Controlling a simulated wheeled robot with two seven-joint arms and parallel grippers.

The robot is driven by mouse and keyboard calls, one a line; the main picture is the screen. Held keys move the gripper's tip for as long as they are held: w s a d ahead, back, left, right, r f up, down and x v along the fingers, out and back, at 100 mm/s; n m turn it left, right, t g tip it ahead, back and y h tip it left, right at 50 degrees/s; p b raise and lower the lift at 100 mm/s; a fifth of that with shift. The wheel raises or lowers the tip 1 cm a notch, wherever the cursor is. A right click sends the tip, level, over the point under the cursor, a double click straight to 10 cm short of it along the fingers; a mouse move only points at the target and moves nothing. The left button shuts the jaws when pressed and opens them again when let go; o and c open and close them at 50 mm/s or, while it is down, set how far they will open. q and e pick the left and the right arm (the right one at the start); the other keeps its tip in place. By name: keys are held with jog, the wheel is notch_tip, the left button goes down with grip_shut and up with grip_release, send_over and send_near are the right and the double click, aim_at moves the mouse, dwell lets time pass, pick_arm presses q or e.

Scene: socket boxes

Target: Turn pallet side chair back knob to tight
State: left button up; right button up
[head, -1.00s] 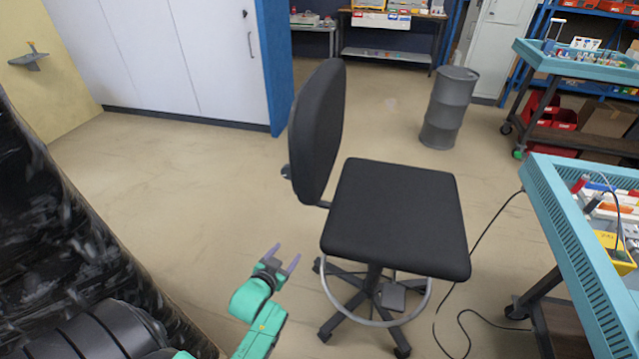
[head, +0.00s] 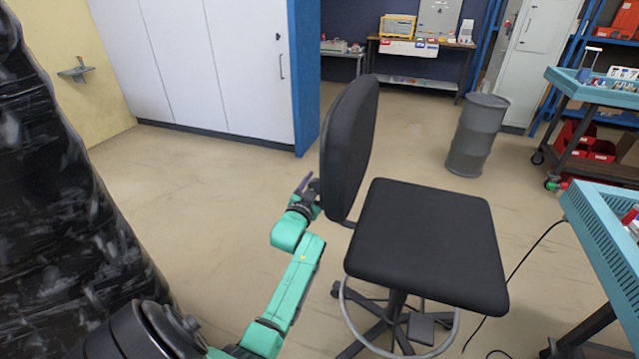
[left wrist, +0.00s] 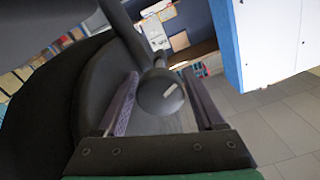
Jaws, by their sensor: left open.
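The black office chair stands in the middle of the head view, with its square seat (head: 430,240) and upright backrest (head: 350,145). My left gripper (head: 305,186) is at the rear of the backrest, near its lower edge. In the left wrist view my left gripper (left wrist: 163,105) is open, and the round dark knob (left wrist: 160,92) with a pale mark shows between its two fingers. I see gaps beside the knob, and the fingers do not look closed on it. The knob is hidden in the head view. My right gripper is out of view.
A pallet load wrapped in black film (head: 60,190) stands at the left, close to my left arm. A blue workbench (head: 605,235) is at the right. A grey drum (head: 478,135) and white cabinets (head: 190,65) stand behind. The floor left of the chair is clear.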

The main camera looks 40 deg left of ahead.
pick_arm(q)
jog(key=shift+w+a, duration=0.1)
jog(key=shift+w, duration=0.2)
jog(key=c, duration=1.1)
jog(key=m+b, duration=0.1)
jog(key=m, duration=0.4)
jog(key=shift+f+m, duration=0.1)
jog(key=shift+m, duration=0.2)
jog(key=m+b, duration=0.2)
jog(key=m, duration=0.4)
jog(key=m+b, duration=0.1)
jog(key=m, duration=0.4)
jog(key=shift+m+b, duration=0.35)
jog(key=shift+m, duration=0.05)
jog(key=m, duration=0.5)
jog(key=shift+m, duration=0.3)
jog(key=shift+b, duration=0.3)
